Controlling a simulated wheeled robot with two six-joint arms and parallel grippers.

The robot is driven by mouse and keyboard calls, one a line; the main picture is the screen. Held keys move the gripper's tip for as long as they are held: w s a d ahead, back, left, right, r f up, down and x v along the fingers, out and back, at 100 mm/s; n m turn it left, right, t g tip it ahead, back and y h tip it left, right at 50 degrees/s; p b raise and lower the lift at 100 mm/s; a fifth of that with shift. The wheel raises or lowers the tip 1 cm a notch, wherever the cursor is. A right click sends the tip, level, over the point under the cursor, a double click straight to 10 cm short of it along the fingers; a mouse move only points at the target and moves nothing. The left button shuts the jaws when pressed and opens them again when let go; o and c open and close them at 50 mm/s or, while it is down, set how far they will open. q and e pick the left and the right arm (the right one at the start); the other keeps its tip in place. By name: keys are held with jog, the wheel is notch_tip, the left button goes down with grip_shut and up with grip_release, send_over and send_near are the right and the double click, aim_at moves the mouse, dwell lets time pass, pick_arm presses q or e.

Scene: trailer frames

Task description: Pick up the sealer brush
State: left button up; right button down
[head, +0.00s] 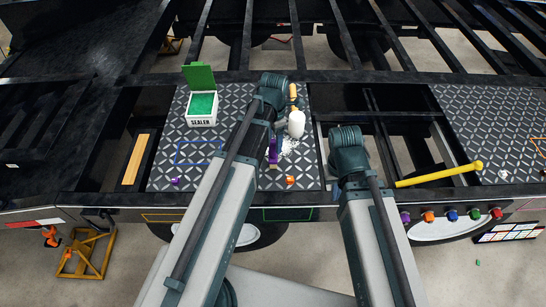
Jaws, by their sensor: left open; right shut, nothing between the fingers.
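The likely sealer brush is a small purple-handled item (272,150) with a pale tan end. It stands or lies on the patterned metal plate (230,160), just right of my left arm, which may cover part of it. An open white box marked SEALER (201,121), with green contents and a raised green lid (199,77), stands on the plate further left. My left arm reaches over the plate and ends at a dark joint above it. My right arm ends at a dark joint over the frame gap. The fingers of both grippers are hidden behind my arms.
A white bottle (297,124) stands by my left arm, with white grains (289,147) spilled beside it. An orange piece (290,180) and a purple piece (175,181) lie near the plate's front edge. A yellow bar (440,174) lies at right. Open gaps flank the plate.

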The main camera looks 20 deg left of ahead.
aim_at(273, 148)
pick_arm(q)
notch_tip(273, 148, down, 5)
jog(key=b, duration=0.4)
jog(key=shift+r, duration=0.15)
jog(key=shift+r, duration=0.1)
jog(key=shift+c, duration=0.3)
grip_shut()
